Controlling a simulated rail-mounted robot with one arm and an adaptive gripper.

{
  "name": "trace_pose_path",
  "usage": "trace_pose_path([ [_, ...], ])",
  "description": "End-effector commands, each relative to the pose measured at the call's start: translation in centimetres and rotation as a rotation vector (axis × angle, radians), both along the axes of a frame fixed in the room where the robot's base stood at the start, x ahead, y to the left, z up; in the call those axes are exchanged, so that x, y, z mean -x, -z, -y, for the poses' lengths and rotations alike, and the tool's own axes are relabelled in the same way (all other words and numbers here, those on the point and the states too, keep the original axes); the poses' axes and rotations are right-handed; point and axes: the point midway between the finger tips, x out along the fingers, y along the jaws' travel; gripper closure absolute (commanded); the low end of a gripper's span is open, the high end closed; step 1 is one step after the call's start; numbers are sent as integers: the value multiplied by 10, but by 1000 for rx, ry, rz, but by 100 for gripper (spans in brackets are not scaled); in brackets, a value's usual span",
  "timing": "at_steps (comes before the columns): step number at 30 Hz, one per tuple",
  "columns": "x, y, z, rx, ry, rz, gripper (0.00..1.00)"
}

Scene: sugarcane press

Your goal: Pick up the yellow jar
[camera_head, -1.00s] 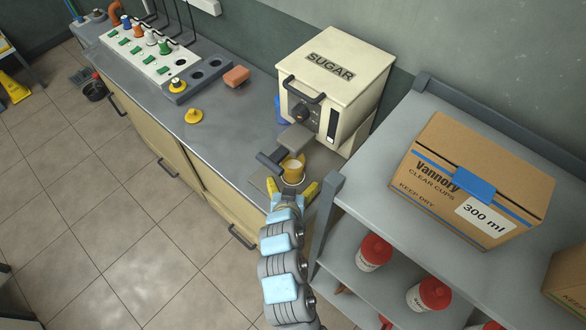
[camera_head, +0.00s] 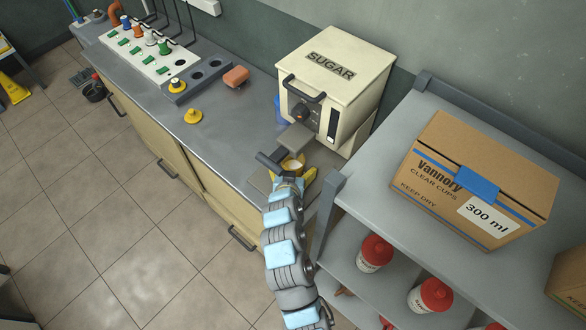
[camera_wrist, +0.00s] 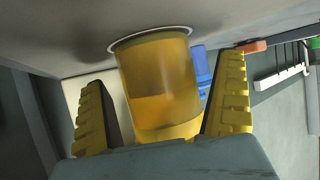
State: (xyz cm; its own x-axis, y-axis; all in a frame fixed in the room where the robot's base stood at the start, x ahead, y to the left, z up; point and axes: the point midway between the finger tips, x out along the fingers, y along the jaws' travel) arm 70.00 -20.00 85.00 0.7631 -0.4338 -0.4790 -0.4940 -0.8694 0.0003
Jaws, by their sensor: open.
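The yellow jar (camera_head: 293,166) stands on the counter right in front of the sugar machine, under its spout. In the wrist view my gripper (camera_wrist: 165,105) is open, and gaps show between the jar and both fingers. The jar's lower part is partly hidden by my gripper in the head view.
A shelf (camera_head: 400,125) with a cardboard box (camera_head: 475,180) is close on the right. A yellow lid-like piece (camera_head: 193,116) and an orange block (camera_head: 236,76) lie farther left.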

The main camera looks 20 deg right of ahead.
Motion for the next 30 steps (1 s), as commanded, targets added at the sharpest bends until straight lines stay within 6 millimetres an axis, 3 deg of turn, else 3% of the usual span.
trace_pose_path([
  [8, -3, 3, 2, 0, 0, -1, 0],
  [11, -3, 3, 2, 0, 0, -1, 23],
  [16, -3, 2, 2, 0, 0, 0, 72],
  [30, -3, 1, 2, 0, 0, 1, 73],
])
